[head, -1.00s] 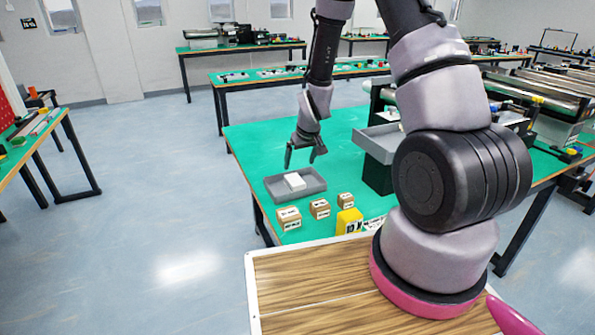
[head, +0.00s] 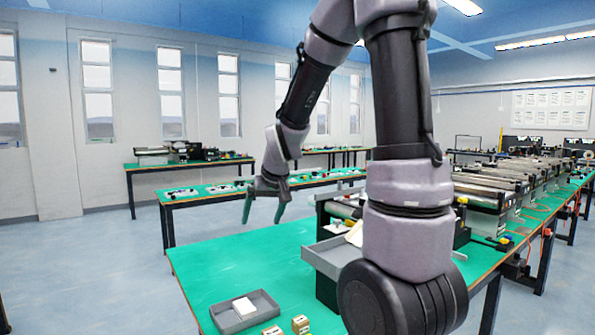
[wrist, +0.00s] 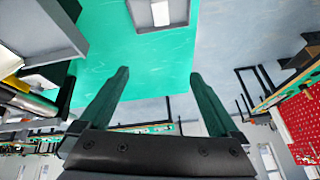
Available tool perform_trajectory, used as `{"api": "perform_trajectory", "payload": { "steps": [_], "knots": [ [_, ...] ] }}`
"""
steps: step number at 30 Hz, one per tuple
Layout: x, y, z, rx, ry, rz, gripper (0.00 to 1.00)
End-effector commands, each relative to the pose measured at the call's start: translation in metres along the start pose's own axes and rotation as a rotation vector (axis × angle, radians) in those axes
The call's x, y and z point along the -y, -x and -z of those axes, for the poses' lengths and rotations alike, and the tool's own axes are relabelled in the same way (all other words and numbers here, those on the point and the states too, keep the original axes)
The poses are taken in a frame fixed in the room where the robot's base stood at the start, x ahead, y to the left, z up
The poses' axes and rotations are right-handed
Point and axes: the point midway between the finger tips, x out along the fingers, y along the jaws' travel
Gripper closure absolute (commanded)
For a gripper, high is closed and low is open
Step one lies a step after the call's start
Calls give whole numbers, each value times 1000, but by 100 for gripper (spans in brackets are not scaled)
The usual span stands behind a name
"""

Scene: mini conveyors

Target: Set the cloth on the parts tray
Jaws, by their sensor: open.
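A small white, flat block-like piece (head: 243,306), which looks like the folded cloth, lies inside a low grey tray (head: 268,299) on the green table. The same white piece (wrist: 160,13) and tray (wrist: 184,12) show at the top edge of the wrist view. My gripper (head: 262,212) is open and empty, well above the table and apart from the tray. Its two fingers also show spread in the wrist view (wrist: 159,75), with nothing between them. Which grey tray is the parts tray I cannot tell.
A second grey tray (head: 322,262) stands raised on a black stand, holding something pale, partly hidden by my arm. Small cardboard boxes (head: 300,324) sit near the low tray. Conveyors (head: 500,195) stand to the right. The green tabletop (head: 225,265) behind the low tray is clear.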

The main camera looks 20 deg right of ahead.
Motion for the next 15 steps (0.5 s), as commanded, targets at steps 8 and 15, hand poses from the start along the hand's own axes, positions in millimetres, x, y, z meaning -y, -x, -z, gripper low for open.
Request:
{"api": "perform_trajectory", "payload": {
  "steps": [8,15],
  "knots": [
    [-2,114,-24,-62,-135,32,2],
    [-4,188,-67,-101,-246,67,2]
  ]
}}
